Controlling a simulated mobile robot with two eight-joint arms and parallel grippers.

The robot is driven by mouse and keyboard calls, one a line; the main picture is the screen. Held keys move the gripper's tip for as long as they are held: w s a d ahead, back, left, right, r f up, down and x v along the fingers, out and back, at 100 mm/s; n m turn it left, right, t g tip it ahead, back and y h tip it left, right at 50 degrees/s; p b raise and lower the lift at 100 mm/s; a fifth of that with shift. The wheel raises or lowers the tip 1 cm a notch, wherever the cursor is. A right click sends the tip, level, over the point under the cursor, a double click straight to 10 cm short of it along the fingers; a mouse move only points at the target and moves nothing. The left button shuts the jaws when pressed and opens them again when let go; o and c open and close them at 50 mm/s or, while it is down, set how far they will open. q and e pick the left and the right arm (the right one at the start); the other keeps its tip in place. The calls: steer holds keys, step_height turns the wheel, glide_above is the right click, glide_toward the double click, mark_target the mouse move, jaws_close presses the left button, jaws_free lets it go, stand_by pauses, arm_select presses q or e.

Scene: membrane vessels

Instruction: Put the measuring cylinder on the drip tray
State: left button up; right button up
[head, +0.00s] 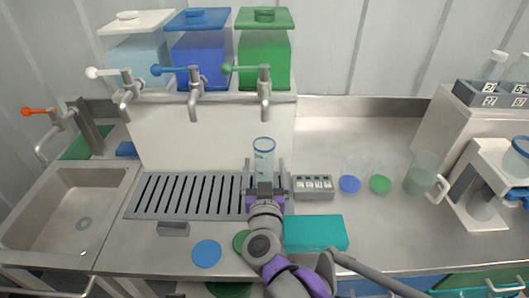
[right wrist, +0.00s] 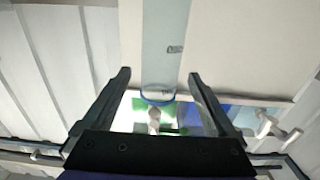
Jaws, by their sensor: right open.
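The measuring cylinder (head: 263,152), clear with a blue rim, stands upright by the right end of the drip tray (head: 150,212). Its base is hidden behind my right gripper, so I cannot tell if it rests on the tray. The drip tray is grey and slotted, below the taps. My right gripper (head: 265,166) is open, with one finger on each side of the cylinder in the head view. In the right wrist view, the cylinder (right wrist: 165,50) shows between the open fingers (right wrist: 160,76), with no clear contact. My left gripper is not in view.
White, blue (head: 203,58) and green tanks with taps stand behind the tray. A numbered block (head: 314,185), small blue and green vessels (head: 380,183) and a clear jug (head: 418,180) are to the right. A teal slab (head: 316,233) and blue disc (head: 206,253) lie in front. A sink is left.

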steer(key=shift+s, duration=2.4)
